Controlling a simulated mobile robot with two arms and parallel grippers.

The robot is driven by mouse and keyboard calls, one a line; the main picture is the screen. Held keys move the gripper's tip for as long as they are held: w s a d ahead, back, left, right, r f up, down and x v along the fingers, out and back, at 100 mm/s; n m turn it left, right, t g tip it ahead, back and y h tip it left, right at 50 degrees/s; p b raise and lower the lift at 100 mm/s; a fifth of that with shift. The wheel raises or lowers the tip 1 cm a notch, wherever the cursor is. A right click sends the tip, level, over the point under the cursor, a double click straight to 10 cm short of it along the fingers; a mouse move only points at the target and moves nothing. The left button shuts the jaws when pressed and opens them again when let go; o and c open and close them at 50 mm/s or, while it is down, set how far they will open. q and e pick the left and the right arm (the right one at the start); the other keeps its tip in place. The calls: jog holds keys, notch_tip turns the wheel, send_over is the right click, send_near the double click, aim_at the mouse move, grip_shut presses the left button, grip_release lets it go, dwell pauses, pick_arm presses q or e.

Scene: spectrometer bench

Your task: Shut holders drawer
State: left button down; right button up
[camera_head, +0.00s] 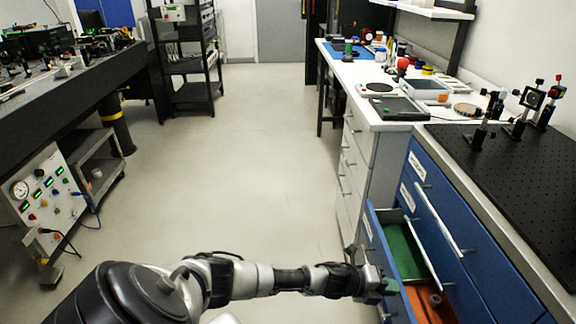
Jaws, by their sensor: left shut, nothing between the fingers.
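An open drawer (385,235) with a blue front sticks out of the blue cabinet at the lower right. I cannot tell whether the fingertips touch the panel. The near end of the drawer is cut off by the picture's bottom edge. My right gripper is not in view.
Closed blue drawers (437,218) with long handles sit beside the open one. A black breadboard (500,175) with optical mounts lies on top. A white bench (372,110) with tools stands beyond. The grey floor (240,150) is clear up to the left table and black shelf rack (187,65).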

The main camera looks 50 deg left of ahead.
pick_arm(q)
jog(key=w+d+b, duration=0.1)
jog(key=w+d, duration=0.3)
jog(key=w, duration=0.1)
jog(key=shift+w+d, duration=0.25)
jog(key=shift+d, duration=0.05)
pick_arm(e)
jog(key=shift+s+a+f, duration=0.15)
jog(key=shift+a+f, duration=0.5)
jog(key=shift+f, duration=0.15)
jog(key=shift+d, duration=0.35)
